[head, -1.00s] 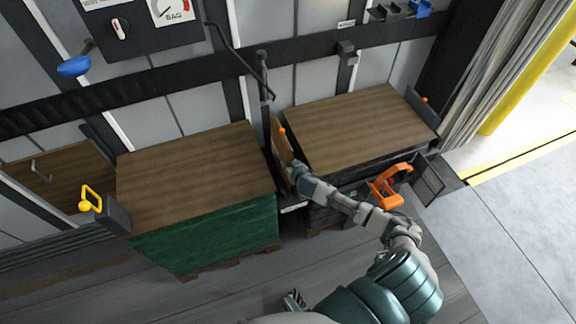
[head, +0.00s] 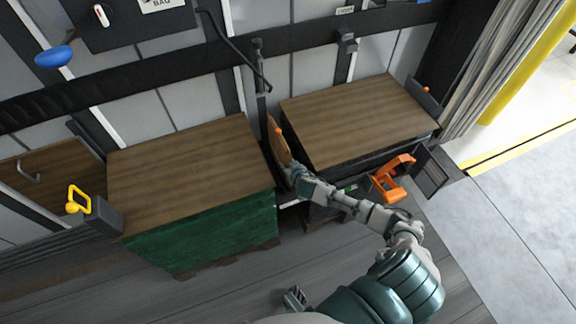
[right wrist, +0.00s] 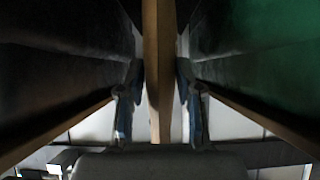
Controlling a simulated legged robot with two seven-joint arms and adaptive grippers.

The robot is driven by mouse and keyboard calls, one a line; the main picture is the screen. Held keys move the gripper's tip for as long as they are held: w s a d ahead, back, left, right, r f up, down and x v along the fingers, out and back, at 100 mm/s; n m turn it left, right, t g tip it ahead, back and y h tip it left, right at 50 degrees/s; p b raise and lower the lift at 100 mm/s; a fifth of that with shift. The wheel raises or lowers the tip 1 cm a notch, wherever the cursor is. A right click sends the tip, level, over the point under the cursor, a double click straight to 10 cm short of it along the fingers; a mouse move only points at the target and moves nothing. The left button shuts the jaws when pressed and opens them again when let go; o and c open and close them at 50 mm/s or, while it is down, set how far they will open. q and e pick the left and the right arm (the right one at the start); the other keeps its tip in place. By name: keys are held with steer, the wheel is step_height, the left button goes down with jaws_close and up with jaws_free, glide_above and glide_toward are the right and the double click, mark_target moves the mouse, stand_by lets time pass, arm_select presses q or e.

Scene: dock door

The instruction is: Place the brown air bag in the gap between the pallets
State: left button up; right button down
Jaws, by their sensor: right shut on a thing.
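The brown air bag (head: 277,141) is a thin upright panel with an orange spot near its top. It stands edge-on at the gap between the green-sided left pallet load (head: 205,232) and the dark-sided right pallet load (head: 352,125). My right gripper (head: 290,172) is shut on the bag's near edge. In the right wrist view the bag (right wrist: 157,50) is a tan strip between the two fingers (right wrist: 157,105), with a dark load wall on the left and a green one on the right. The bag's lower part is hidden. A small grey part of mine at the bottom may be my left gripper (head: 294,298).
A black rail (head: 160,80) crosses the wall behind. A dark hose (head: 232,45) hangs above the gap. An orange handle (head: 392,180) is right of my arm; a yellow handle (head: 79,201) is at the left. Grey floor (head: 500,255) is clear at the right.

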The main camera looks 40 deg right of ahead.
steer(key=shift+a, duration=0.15)
steer(key=shift+f+b, duration=0.35)
steer(key=shift+f, duration=0.2)
steer(key=c, duration=0.7)
jaws_free()
steer(key=shift+s, duration=0.1)
steer(key=v, duration=1.1)
steer(key=shift+s+r, duration=0.2)
steer(key=shift+s, duration=0.1)
